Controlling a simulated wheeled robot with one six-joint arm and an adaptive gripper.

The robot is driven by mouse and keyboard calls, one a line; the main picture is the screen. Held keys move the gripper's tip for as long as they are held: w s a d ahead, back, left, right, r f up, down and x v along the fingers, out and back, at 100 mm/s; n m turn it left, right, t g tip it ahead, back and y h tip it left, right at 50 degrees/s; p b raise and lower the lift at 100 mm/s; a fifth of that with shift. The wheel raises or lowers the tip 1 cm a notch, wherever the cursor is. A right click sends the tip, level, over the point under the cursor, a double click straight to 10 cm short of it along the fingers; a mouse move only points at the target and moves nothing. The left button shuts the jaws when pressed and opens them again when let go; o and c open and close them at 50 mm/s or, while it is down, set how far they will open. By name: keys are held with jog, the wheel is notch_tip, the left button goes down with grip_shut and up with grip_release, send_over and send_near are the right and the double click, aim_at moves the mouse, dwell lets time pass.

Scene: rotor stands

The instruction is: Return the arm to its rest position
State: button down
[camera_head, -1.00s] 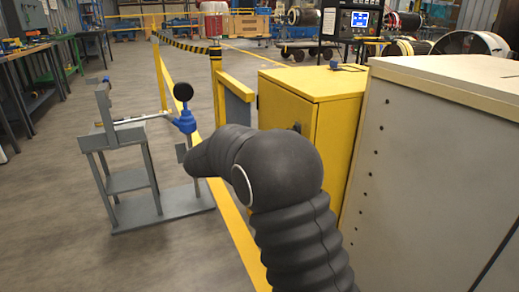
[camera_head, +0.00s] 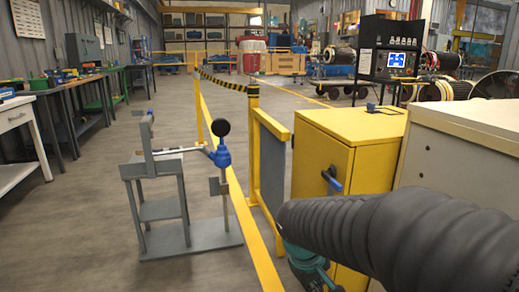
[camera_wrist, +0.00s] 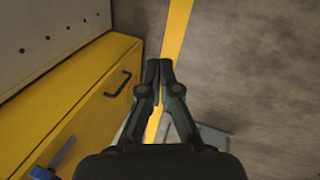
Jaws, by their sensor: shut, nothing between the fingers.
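My arm (camera_head: 390,240), in a black ribbed sleeve, reaches in from the lower right of the head view, in front of the yellow cabinet. My gripper (camera_wrist: 159,64) shows in the wrist view, its two fingers together with nothing between them. It hangs over the floor and the yellow line, beside the yellow cabinet. In the head view the fingertips are hidden; only a teal and dark part of the arm's end shows at the bottom.
A yellow cabinet (camera_head: 322,166) with a blue-handled lever stands beside my arm, and a pale cabinet (camera_head: 455,160) stands right of it. A grey stand (camera_head: 160,211) with a blue fitting (camera_head: 222,155) is at left. A yellow barrier (camera_head: 253,150) runs behind. Open floor lies left.

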jog(key=s+d+r+m+t+y, duration=0.1)
jog(key=s+r+m+t, duration=0.1)
jog(key=s+r, duration=0.2)
jog(key=s+d+r+m+t+y+p, duration=0.1)
jog(key=s+d+r+m+t+y, duration=0.1)
jog(key=s, duration=0.8)
jog(key=shift+r+m, duration=0.7)
jog(key=shift+r, duration=0.55)
